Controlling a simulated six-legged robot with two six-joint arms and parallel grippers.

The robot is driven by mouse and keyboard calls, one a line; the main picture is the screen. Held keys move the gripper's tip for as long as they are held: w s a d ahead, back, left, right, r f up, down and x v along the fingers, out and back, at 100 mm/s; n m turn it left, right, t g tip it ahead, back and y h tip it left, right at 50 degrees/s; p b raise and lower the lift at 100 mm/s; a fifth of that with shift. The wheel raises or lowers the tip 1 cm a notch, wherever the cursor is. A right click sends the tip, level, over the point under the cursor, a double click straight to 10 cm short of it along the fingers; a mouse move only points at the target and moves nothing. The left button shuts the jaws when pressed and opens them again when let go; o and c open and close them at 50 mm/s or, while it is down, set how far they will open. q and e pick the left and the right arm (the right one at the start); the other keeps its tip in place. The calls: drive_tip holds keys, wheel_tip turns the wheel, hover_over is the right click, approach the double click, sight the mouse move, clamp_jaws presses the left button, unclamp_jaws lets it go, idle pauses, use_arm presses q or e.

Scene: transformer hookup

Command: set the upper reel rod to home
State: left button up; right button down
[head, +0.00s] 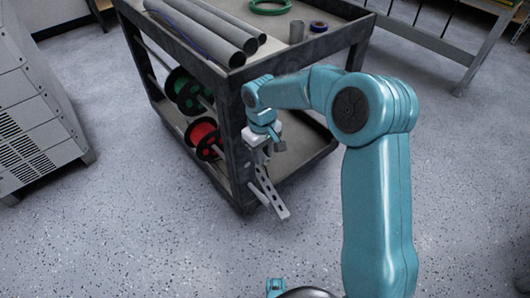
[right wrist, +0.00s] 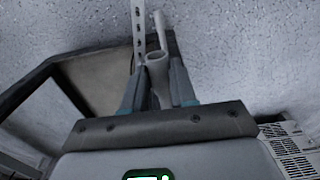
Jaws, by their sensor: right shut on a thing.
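The upper reel rod (head: 207,104) is a thin grey bar running through the green reel (head: 188,92) on the side of the dark cart. Its near end is hidden behind the cart's corner post and my gripper. My right gripper (head: 264,150) is at the outer face of that post. In the right wrist view, the fingers of my right gripper (right wrist: 158,92) are closed on a grey round rod end (right wrist: 157,62), which lines up with the upper rod. My left gripper is out of view.
A red reel (head: 204,138) sits on a lower rod. Grey pipes (head: 212,28) and a green ring (head: 269,6) lie on the cart top. Speckled floor is clear in front.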

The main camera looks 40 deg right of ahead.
drive_tip(key=shift+w, duration=0.6)
drive_tip(key=c, duration=0.9)
unclamp_jaws()
drive_tip(key=shift+s, duration=0.1)
wheel_tip(320, 180, up, 16)
drive_tip(key=p, duration=0.5)
drive_tip(key=shift+r+p, duration=0.15)
drive_tip(key=shift+p, duration=0.25)
